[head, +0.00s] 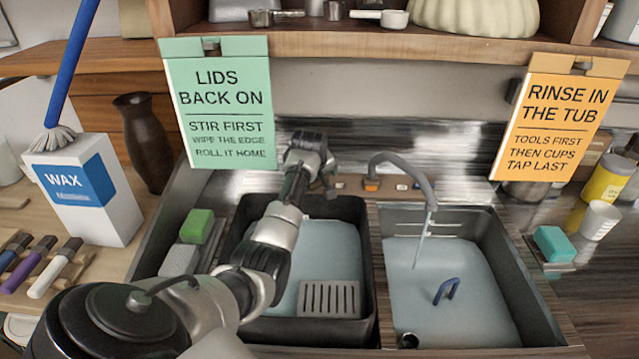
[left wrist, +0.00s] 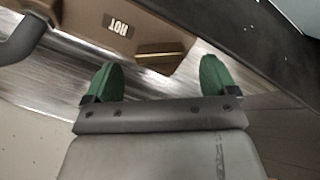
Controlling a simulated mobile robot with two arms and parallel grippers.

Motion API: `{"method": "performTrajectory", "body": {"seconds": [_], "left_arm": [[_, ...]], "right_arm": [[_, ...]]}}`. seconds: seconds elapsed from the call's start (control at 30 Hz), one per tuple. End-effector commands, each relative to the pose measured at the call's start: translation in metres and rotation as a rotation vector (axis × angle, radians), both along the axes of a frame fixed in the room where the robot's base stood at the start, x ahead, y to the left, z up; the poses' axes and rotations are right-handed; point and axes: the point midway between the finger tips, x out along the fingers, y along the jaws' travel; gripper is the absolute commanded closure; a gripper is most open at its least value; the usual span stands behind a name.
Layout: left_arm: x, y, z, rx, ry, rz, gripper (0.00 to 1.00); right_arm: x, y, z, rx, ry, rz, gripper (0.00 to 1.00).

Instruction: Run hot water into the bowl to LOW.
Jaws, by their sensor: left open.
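The right sink bowl (head: 510,290) holds pale water, and a thin stream (head: 421,238) falls into it from the grey curved spout (head: 415,172). No LOW mark is readable on its walls. A brown tap block (head: 390,188) stands behind the sinks; in the left wrist view the block (left wrist: 150,15) carries a HOT label (left wrist: 117,25). My left gripper (head: 326,186) is at the block's left end. Its green fingers (left wrist: 157,76) are apart and empty, just short of the block in the wrist view. Contact cannot be told. My right gripper is out of view.
A blue handle (head: 446,290) sticks up from the right bowl's water. The left tub (head: 367,270) holds water and a slotted grey piece (head: 329,299). Hanging signs (head: 221,105) (head: 556,120) flank the sink. A wax box (head: 85,190) stands left.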

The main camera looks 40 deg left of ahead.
Motion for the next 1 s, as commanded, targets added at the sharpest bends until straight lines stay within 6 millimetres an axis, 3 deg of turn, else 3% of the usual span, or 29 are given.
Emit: {"method": "performTrajectory", "body": {"seconds": [0.1, 0.3, 0.7, 1.0], "left_arm": [[0.008, 0.005, -0.017, -0.002, 0.001, 0.001, 0.13], [0.016, 0.009, -0.033, 0.0, -0.001, 0.0, 0.13], [0.018, 0.01, -0.037, 0.0, -0.002, 0.0, 0.13], [0.018, 0.01, -0.037, 0.001, -0.001, 0.0, 0.59]], "right_arm": [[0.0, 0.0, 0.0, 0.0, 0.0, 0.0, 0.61], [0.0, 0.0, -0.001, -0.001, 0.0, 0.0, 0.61], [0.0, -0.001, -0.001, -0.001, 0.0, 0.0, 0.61], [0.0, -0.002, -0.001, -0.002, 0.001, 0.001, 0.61]]}}
